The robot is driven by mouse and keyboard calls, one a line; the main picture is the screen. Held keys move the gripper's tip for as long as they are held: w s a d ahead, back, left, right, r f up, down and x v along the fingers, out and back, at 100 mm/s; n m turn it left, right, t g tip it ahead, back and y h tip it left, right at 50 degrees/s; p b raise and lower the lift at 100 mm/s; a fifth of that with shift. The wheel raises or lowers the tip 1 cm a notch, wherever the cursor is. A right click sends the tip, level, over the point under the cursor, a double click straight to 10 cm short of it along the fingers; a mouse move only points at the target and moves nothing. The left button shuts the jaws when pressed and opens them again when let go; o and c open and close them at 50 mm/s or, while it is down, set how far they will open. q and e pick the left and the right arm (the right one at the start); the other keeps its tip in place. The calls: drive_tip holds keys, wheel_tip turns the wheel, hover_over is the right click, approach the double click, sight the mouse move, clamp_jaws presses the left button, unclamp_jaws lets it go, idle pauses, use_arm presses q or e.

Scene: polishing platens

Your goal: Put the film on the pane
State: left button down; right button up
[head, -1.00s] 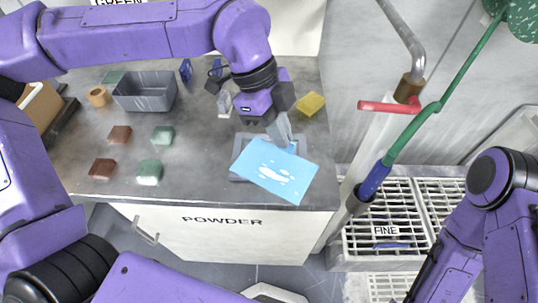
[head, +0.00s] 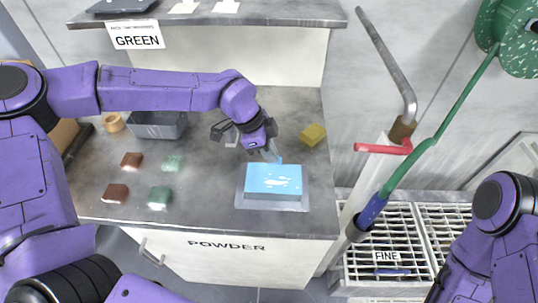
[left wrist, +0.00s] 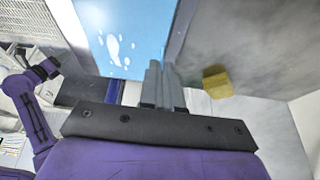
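The film (head: 273,177) is a light blue sheet with white blotches. The left wrist view shows the fingers (left wrist: 161,78) together at the edge of the film (left wrist: 130,35). My right arm is at the right edge; its gripper is out of view.
A yellow block (head: 313,134) sits right of the left gripper. A grey bin (head: 157,126), a tan ring (head: 114,122) and several red and green blocks (head: 160,196) stand to the left. A red-handled pipe (head: 384,148), green hose and grated sink (head: 385,240) are at the right.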

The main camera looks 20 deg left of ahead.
use_arm(q)
drive_tip(key=f, duration=0.4)
drive_tip(key=shift+w+a, duration=0.25)
drive_tip(key=shift+w, duration=0.05)
drive_tip(key=c, duration=1.4)
unclamp_jaws()
drive_tip(key=shift+o, duration=0.2)
drive_tip(key=shift+r, duration=0.15)
drive_tip(key=b+v, duration=0.1)
drive_tip(key=v, duration=1.1)
